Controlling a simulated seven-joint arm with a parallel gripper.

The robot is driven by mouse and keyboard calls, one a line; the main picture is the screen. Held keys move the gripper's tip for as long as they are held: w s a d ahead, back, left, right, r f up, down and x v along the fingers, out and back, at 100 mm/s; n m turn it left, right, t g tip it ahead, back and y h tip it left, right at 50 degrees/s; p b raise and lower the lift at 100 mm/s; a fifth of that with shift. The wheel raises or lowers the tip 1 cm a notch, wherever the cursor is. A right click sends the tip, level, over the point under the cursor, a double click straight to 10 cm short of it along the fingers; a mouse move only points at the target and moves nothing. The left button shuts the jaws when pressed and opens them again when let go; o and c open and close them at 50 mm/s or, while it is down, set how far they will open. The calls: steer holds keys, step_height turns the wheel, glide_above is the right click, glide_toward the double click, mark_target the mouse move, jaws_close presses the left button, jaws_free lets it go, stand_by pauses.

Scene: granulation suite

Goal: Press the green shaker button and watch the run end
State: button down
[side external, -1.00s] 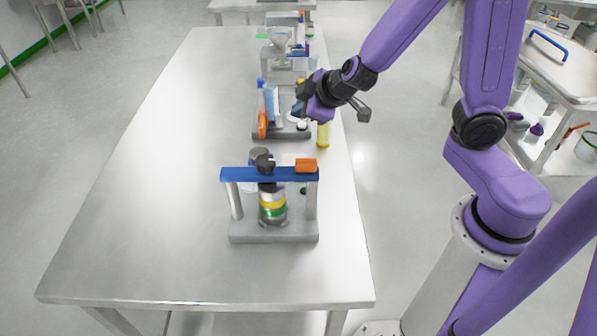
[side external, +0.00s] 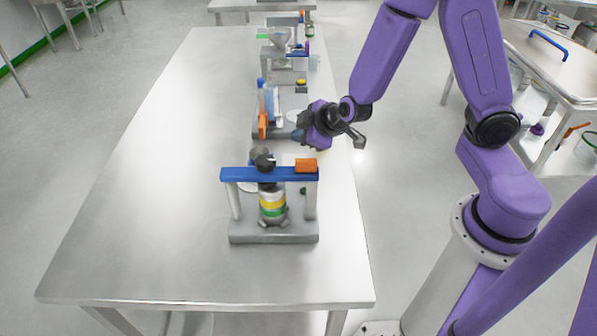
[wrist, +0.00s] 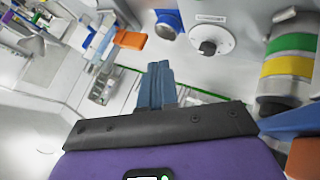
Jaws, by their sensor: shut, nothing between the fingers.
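The sieve shaker stands near the front of the long steel table, with a grey base (side external: 270,238), a blue crossbar (side external: 262,175) and an orange block (side external: 306,165) on top. Its sieve stack (side external: 273,208) has yellow and green bands; the stack also shows at the right in the wrist view (wrist: 288,62). A small dark green spot, likely the green button (side external: 303,190), shows under the crossbar beside the right post; I cannot make it out in the wrist view. My gripper (side external: 297,138) is shut and empty, above the table behind the shaker, apart from it.
A rack with orange and blue pieces (side external: 263,122) stands just behind the shaker, close to my gripper. More equipment (side external: 282,45) lines the table's far right side. A pale round part with a dark knob (wrist: 208,45) is in the wrist view. The table's left half (side external: 150,170) is clear.

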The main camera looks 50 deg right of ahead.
steer(key=shift+f, duration=4.3)
steer(key=shift+f, duration=0.2)
steer(key=shift+f, duration=0.2)
steer(key=shift+f, duration=0.5)
steer(key=shift+r, duration=0.95)
steer(key=shift+r, duration=2.5)
